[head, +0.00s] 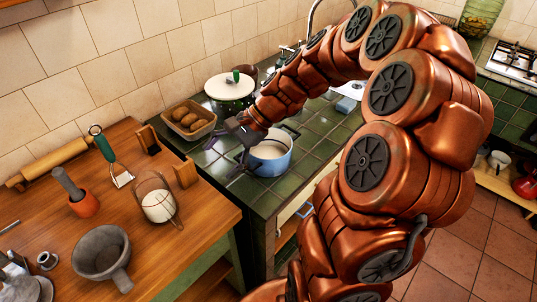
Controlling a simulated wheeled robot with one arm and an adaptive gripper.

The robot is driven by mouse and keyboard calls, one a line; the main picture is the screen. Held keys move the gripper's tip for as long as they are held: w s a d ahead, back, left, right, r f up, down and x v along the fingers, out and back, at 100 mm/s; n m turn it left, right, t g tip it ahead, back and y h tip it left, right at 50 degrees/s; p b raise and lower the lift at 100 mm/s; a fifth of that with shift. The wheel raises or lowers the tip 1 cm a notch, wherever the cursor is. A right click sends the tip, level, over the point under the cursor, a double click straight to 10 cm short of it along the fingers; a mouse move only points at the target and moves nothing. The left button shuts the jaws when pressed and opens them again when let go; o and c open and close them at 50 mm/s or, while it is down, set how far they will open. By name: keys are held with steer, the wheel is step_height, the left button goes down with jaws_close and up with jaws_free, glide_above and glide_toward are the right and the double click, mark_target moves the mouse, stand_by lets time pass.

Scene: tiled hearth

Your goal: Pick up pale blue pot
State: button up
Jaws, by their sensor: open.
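The pale blue pot (271,163) stands on the green tiled counter in the middle of the head view. Its outside is pale blue and its inside is pale cream. My gripper (238,160) is open at the left side of the pot, with dark fingers pointing down and left. One finger overlaps the pot's left edge in the picture; I cannot tell whether it touches. My copper-coloured arm reaches in from the right and covers part of the counter behind the pot.
A basket of brown potatoes (188,121) and a lidded pot (230,92) stand behind my gripper. The wooden table (200,215) at left holds a mortar (102,252), a rolling pin (48,162) and a caged jar (158,205). Green tiles (312,140) right of the pot are clear.

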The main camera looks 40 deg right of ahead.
steer(key=w+d+f+m+t, duration=0.1)
steer(key=w+d+m+t, duration=0.25)
steer(key=d, duration=0.35)
steer(key=m+t+h, duration=0.2)
steer(key=m+t, duration=0.4)
steer(key=m, duration=0.7)
glide_toward(280, 127)
steer(key=shift+w+a+r, duration=0.1)
steer(key=shift+w+a, duration=0.55)
steer(key=shift+w, duration=0.15)
steer(key=shift+p+x, duration=1)
steer(key=shift+x, duration=2.8)
steer(key=shift+s+a, duration=0.1)
steer(key=shift+s, duration=0.05)
jaws_close()
